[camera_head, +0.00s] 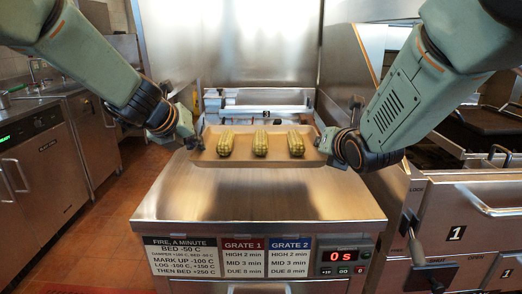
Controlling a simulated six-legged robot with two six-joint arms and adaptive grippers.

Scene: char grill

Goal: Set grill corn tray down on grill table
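The grill corn tray (242,148) is a shallow tan tray holding three corn cobs (260,143) in a row. It is level at the back part of the steel grill table (258,198). My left gripper (193,140) is at the tray's left edge and appears shut on it. My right gripper (328,145) is at the right edge and appears shut on it, its fingers partly hidden by its wrist. I cannot tell whether the tray's underside touches the tabletop.
The tabletop in front of the tray is clear. A labelled panel with a red timer display (345,256) is on the table's front. Steel counters (42,165) stand at the left. Grill equipment with handles (455,205) stands close at the right.

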